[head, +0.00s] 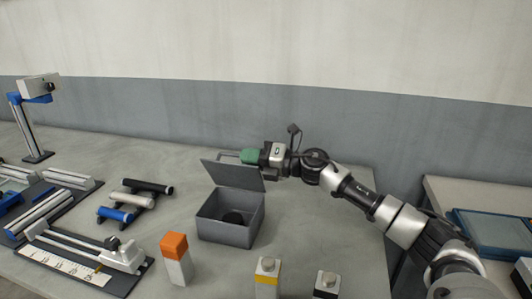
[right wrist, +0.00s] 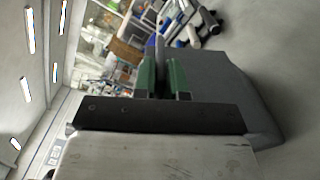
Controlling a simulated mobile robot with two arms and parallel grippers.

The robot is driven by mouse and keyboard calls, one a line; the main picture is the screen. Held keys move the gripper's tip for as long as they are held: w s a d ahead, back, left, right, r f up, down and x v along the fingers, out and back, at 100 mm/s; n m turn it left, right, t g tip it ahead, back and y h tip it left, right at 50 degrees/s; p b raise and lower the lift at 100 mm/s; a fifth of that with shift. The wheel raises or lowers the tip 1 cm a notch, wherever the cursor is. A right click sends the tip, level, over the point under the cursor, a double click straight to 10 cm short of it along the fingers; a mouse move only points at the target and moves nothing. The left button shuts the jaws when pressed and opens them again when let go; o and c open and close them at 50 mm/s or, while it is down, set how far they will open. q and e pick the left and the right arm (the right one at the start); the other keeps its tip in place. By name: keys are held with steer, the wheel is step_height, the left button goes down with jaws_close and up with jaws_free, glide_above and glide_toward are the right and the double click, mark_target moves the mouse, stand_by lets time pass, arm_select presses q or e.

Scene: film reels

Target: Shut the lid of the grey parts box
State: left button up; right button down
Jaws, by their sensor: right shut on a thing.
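The grey parts box (head: 226,233) stands on the workbench with its lid (head: 232,176) raised, tilted up at the back. A dark round thing (head: 232,217) lies inside the box. My right gripper (head: 240,156), with green fingers, is at the top edge of the lid and shut on it. In the right wrist view the green fingers of the gripper (right wrist: 163,72) are close together, with the grey lid (right wrist: 222,85) beside and beyond them. The exact contact is partly hidden. My left gripper is not in view.
Several small rollers (head: 138,201) and a splicer with a ruler strip (head: 78,263) lie to the left. The bench right of the box is clear.

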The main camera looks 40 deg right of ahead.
arm_select(q)
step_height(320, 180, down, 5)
steer(key=b, duration=0.5)
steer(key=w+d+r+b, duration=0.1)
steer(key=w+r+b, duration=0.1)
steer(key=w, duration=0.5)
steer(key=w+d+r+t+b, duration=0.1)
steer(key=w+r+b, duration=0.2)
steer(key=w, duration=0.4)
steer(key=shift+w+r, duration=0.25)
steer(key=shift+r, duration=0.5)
arm_select(e)
steer(key=s+a+f+n, duration=0.6)
steer(key=f+n, duration=0.3)
steer(key=n, duration=0.2)
steer(key=shift+a+n, duration=0.4)
steer(key=shift+a, duration=0.35)
steer(key=c, duration=1.2)
jaws_free()
steer(key=shift+d, duration=0.1)
